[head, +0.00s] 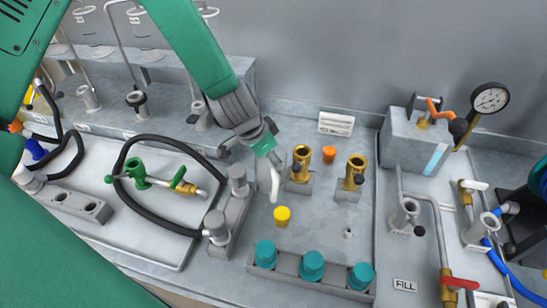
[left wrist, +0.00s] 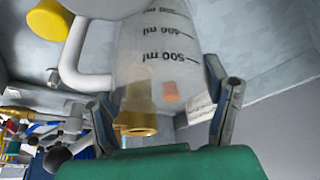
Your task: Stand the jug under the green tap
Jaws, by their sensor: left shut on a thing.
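My left gripper (head: 265,147) is shut on the clear jug, right of the left tray. In the left wrist view the jug (left wrist: 155,55) stands between the two fingers, with black ml marks and a white handle (left wrist: 88,65) at its left. In the head view its clear body is hard to make out; a pale strip below the fingers may be its handle. My right gripper is not in view.
Two brass fittings (head: 302,162) and a yellow cap (head: 282,215) stand close to my gripper. Several teal caps (head: 312,265) sit on a front rack. A red-handled tap (head: 460,283) stands by the FILL label at right. A gauge (head: 490,99) is at back right.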

